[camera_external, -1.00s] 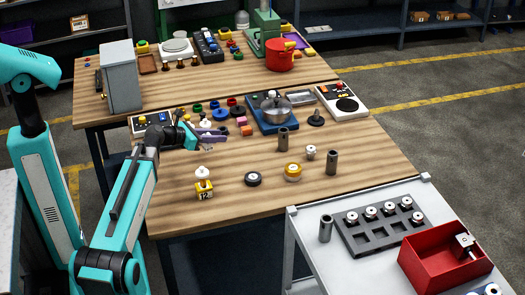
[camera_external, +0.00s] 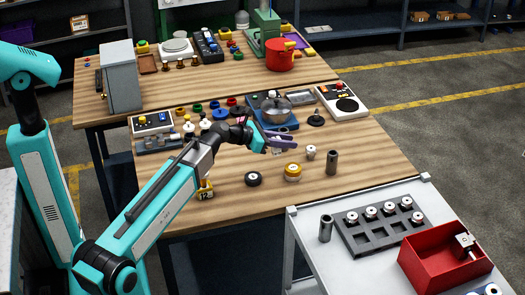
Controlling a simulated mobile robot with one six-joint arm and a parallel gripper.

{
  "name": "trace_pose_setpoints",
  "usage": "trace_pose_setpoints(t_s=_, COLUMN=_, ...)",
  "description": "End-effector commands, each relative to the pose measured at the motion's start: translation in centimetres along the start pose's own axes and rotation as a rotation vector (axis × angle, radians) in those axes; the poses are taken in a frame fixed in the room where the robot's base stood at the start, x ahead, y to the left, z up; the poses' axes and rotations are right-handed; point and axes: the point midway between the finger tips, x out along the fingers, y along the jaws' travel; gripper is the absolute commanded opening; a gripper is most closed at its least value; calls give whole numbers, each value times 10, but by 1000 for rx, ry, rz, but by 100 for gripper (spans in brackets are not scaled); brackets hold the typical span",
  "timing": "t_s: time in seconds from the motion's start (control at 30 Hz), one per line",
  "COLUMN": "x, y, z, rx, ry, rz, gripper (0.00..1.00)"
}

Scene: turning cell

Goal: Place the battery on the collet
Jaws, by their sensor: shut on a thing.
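My gripper (camera_external: 284,141), with purple fingers, is over the middle of the near wooden table. It is shut on a small pale thing (camera_external: 277,150), which I take to be the battery; it is mostly hidden by the fingers. A small silver piece with a dark centre (camera_external: 310,152) stands just right of my gripper and may be the collet, but its detail is too small to be sure. My gripper appears apart from it.
A yellow round piece (camera_external: 293,172), a black disc (camera_external: 253,179) and a dark cylinder (camera_external: 331,161) stand nearby. The lower cart holds a grey rack (camera_external: 365,238) and a red bin (camera_external: 428,270). The table's front right is clear.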

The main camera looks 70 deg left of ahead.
Motion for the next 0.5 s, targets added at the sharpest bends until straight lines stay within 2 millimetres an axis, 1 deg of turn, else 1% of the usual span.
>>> trace_pose_setpoints(t_s=0.03, x=4, y=-9, z=3, rx=5, ry=0, rz=-12, gripper=0)
trace_pose_setpoints(t_s=0.1, x=9, y=-18, z=6, rx=10, ry=0, rz=-24, gripper=0)
trace_pose_setpoints(t_s=0.2, x=12, y=-24, z=7, rx=13, ry=0, rz=-33, gripper=0)
trace_pose_setpoints(t_s=0.5, x=13, y=-26, z=7, rx=14, ry=0, rz=-36, gripper=0)
